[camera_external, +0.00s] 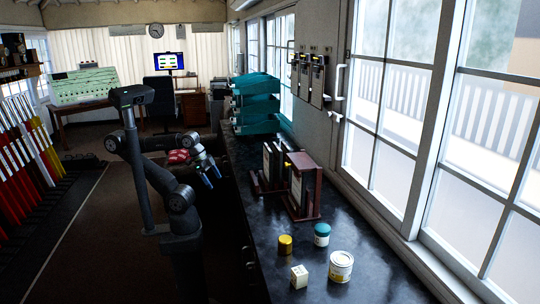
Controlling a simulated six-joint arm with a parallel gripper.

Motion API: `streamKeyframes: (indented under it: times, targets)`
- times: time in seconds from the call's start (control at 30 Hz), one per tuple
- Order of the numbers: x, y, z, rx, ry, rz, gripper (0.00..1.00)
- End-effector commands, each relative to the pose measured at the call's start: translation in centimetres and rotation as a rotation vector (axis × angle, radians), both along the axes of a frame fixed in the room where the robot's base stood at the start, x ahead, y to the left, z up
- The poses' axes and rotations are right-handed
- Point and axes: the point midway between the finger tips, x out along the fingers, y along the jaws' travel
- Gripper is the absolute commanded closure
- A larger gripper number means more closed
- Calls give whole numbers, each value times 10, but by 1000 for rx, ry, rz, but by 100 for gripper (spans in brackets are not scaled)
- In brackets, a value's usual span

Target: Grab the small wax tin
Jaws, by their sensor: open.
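Several small containers stand on the near part of the dark counter (268,205). A small gold-yellow round tin (285,246) is at the left of this group. A white jar with a teal lid (321,236) stands to its right. A larger cream tin with a printed label (340,268) is nearer the camera. I cannot read the labels, so I cannot tell for certain which is the wax tin; the gold-yellow one is the smallest round tin. My gripper (211,177), with blue fingertips, is open and empty. It hangs left of the counter, farther back than the containers and apart from them.
A small white box (299,277) stands left of the cream tin. Dark-red bookends with books (302,188) stand on the counter beyond the tins. Teal stacked trays (256,103) are farther back. Windows line the right side. Bare counter surrounds the containers.

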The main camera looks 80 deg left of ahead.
Motion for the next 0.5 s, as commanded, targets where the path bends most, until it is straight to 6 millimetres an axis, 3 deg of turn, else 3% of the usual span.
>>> streamKeyframes:
  times: [0.03, 0.23, 0.27, 0.5]
  targets:
    - [1, -1, 30, -3, -7, 0, 8]
    - [2, -1, 133, -1, -2, 0, 8]
    - [4, -3, 144, 0, 1, -6, 8]
    - [69, -58, 188, -5, -2, -132, 8]
